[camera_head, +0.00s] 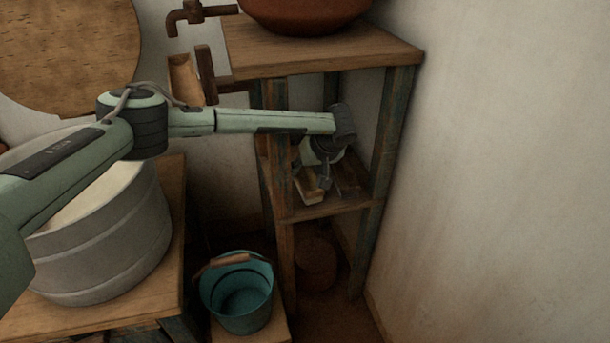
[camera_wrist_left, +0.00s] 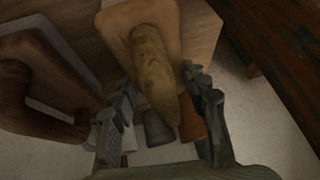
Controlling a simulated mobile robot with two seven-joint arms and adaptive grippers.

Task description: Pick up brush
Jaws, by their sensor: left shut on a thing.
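The brush (camera_wrist_left: 152,55) appears in the left wrist view as a wooden block with rounded corners and a tan, tapering grip. In the head view a pale, block-shaped part of it (camera_head: 309,193) shows at the front of the middle shelf (camera_head: 325,208). My left gripper (camera_head: 318,182) reaches in under the stand's top and is shut on the brush. In the left wrist view its two fingers (camera_wrist_left: 160,97) lie on either side of the grip. The exact contact is dark and partly hidden. My right gripper is not in view.
Another wooden tool with a handle (camera_wrist_left: 38,85) lies close beside the brush. The stand's posts (camera_head: 392,135) and top board (camera_head: 320,50) surround my arm, with a brown bowl (camera_head: 305,12) above. A teal bucket (camera_head: 240,295) stands below; a grey tub (camera_head: 105,240) stands left.

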